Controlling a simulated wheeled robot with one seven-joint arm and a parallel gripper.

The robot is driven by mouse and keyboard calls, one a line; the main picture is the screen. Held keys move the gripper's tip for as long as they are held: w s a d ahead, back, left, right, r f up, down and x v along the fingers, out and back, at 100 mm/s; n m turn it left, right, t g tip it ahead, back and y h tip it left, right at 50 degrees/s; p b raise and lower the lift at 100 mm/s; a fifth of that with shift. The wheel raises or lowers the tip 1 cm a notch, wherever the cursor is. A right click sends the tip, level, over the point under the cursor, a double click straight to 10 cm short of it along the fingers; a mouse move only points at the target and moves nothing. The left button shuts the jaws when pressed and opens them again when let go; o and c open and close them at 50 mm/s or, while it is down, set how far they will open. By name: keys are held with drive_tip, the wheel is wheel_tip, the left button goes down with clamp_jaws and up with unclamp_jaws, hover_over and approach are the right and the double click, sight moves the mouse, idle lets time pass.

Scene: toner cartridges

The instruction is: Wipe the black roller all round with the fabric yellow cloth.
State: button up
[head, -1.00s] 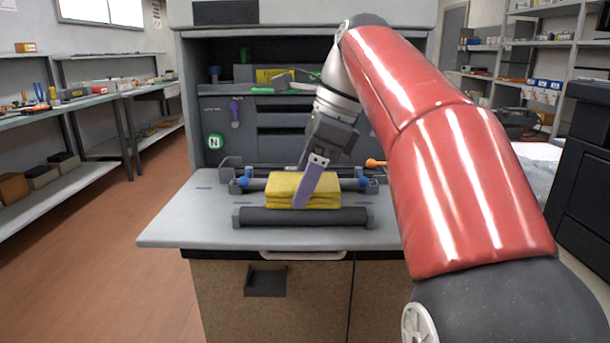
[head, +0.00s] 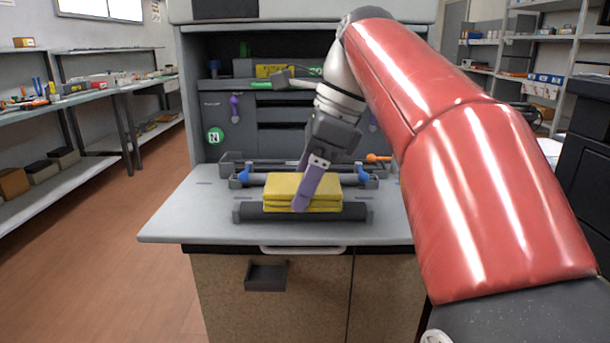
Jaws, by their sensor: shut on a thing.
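A folded yellow cloth (head: 281,190) is in my gripper (head: 302,203), whose purple finger lies against the cloth's near face. The black roller (head: 249,213) lies crosswise at the front of the grey worktop, with a dark block at each end. The cloth hides the middle of the roller's upper side and looks to be against it, though firm contact cannot be made out. Both ends of the roller show beside the cloth. The far finger and the roller's underside are hidden.
Behind the cloth is a grey bar with blue end fittings (head: 244,175) and an orange-tipped lever (head: 377,158). The grey worktop (head: 180,220) is bare at left and right. A small open drawer (head: 266,276) juts out below its front edge.

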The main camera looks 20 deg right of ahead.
drive_tip(key=shift+s, duration=0.15)
drive_tip(key=shift+s+a, duration=0.15)
drive_tip(key=shift+s, duration=0.2)
drive_tip(key=shift+s, duration=0.1)
drive_tip(key=shift+s+a, duration=0.15)
drive_tip(key=shift+s, duration=0.25)
drive_tip(key=shift+s+a+p, duration=0.2)
drive_tip(key=shift+s+p, duration=0.1)
drive_tip(key=shift+s, duration=0.25)
drive_tip(key=shift+s, duration=0.1)
drive_tip(key=shift+s+a, duration=0.15)
drive_tip(key=shift+s, duration=0.2)
